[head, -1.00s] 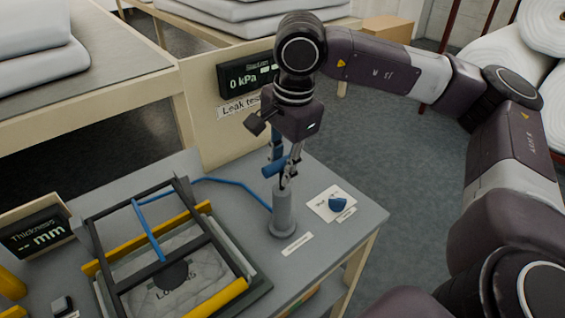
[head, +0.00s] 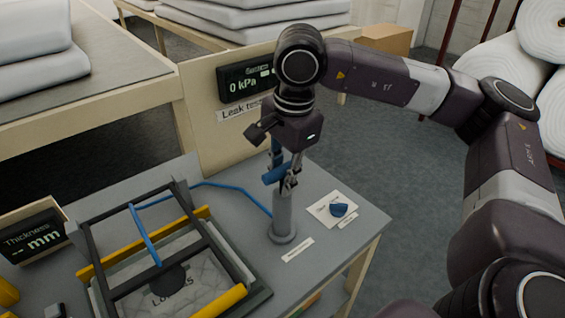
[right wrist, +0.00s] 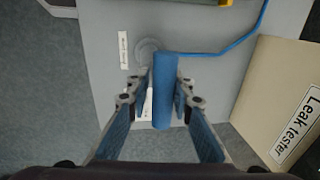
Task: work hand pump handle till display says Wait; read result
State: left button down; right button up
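The hand pump (head: 283,222) stands upright on the grey bench, with a blue crosswise handle (head: 277,174) at its top. My right gripper (right wrist: 163,95) points down at the handle. In the right wrist view the blue handle (right wrist: 165,90) lies between the two fingers, with a narrow gap on its left side; the fingers look open around it. The black leak tester display (head: 240,84) reads 0 kPa; its small top line is too small to read and its right part is hidden behind my arm. My left gripper is not in view.
A blue knob (head: 339,210) on a white plate is right of the pump. A blue hose (head: 225,187) runs left from the pump. A black hinged frame (head: 86,237) with yellow bars (head: 222,300) lies over a quilted pack. The thickness display (head: 35,238) reads "-- mm".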

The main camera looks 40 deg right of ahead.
jog(key=shift+f+b, duration=0.3)
jog(key=shift+f, duration=0.2)
jog(key=shift+s+r+p, duration=0.1)
jog(key=shift+r+p, duration=2.85)
jog(key=shift+r, duration=1.95)
jog(key=shift+r, duration=0.1)
notch_tip(320, 180, up, 6)
jog(key=p, duration=0.3)
jog(key=shift+p, duration=0.4)
